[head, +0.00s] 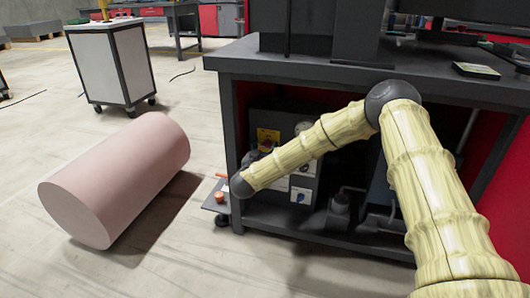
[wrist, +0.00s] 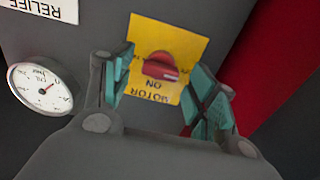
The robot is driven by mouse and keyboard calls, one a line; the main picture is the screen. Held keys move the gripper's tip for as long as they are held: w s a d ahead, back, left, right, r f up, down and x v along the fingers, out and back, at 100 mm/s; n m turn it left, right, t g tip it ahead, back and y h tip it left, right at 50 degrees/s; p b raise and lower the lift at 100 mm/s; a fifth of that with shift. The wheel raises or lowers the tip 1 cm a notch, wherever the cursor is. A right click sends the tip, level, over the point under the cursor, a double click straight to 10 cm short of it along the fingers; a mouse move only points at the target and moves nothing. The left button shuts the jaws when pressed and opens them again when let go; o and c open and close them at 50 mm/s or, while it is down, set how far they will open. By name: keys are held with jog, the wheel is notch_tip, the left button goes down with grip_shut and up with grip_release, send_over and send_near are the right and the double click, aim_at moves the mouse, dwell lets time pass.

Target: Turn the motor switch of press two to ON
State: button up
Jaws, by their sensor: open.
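The motor switch (wrist: 161,66) is a red knob on a yellow plate (wrist: 180,44) in the wrist view, on a dark grey panel. The plate's lettering, MOTOR and ON, appears upside down below the knob. The knob's grip bar lies roughly crosswise in the picture, with a pale mark near its right end. My gripper (wrist: 163,82) is open, one teal-padded finger on each side of the knob, with visible gaps. I cannot tell its exact depth to the knob. In the head view a yellow plate (head: 268,135) shows on the equipment under the bench; my gripper cannot be made out there.
A pressure gauge (wrist: 43,88) and a RELIEF label (wrist: 47,8) sit left of the switch. A red panel (wrist: 250,75) is to the right. A pink cylinder (head: 120,175) lies on the floor to the left.

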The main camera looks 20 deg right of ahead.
jog(key=shift+w+d, duration=0.35)
jog(key=shift+w, duration=0.15)
jog(key=c, duration=1)
